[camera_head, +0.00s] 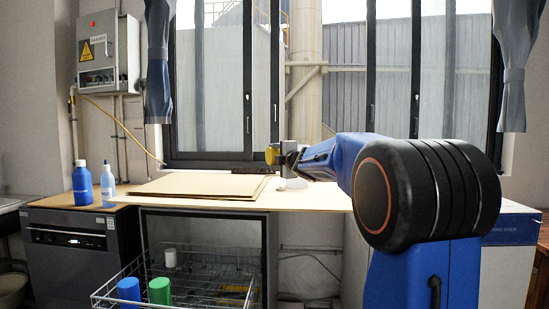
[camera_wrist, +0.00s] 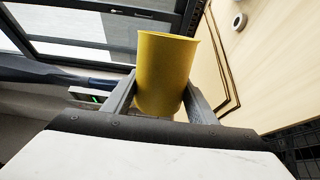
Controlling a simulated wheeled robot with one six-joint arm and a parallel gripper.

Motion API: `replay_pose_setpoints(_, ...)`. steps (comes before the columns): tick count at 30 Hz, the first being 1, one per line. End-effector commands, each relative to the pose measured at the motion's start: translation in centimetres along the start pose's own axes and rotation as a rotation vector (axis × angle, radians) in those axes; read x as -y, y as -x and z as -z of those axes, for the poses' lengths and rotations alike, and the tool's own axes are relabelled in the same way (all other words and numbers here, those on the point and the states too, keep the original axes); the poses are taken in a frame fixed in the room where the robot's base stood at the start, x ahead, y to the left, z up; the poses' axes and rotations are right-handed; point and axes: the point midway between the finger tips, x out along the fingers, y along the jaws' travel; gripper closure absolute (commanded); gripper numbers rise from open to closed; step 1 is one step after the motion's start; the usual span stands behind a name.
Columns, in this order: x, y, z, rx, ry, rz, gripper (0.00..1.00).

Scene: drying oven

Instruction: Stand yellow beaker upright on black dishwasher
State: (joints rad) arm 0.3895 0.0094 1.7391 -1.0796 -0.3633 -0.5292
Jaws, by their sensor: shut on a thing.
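The yellow beaker (camera_head: 271,155) is held up over the back of the wooden worktop in the head view. In the wrist view the yellow beaker (camera_wrist: 166,70) sits between the two fingers of my gripper (camera_wrist: 161,84), which is shut on it. My gripper also shows in the head view (camera_head: 281,154), its arm reaching in from the right. The beaker is too small there to tell its tilt for certain. The black dishwasher (camera_head: 72,254) stands at the far left, away from my gripper. Its door is shut.
A blue bottle (camera_head: 82,184) and a lighter blue bottle (camera_head: 108,186) stand above the dishwasher. Flat brown boards (camera_head: 200,184) lie on the worktop (camera_head: 240,202). Below, a pulled-out wire rack (camera_head: 205,290) holds a blue cup (camera_head: 129,290), a green cup (camera_head: 160,290) and a white cup (camera_head: 170,257).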

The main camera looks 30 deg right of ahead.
Motion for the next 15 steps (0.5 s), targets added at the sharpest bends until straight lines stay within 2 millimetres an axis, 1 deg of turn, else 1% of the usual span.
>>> replay_pose_setpoints(5,-0.01,0.0,0.0,0.0,0.129,0.0,0.73)
replay_pose_setpoints(15,-0.01,0.0,0.0,0.0,0.467,0.0,0.73)
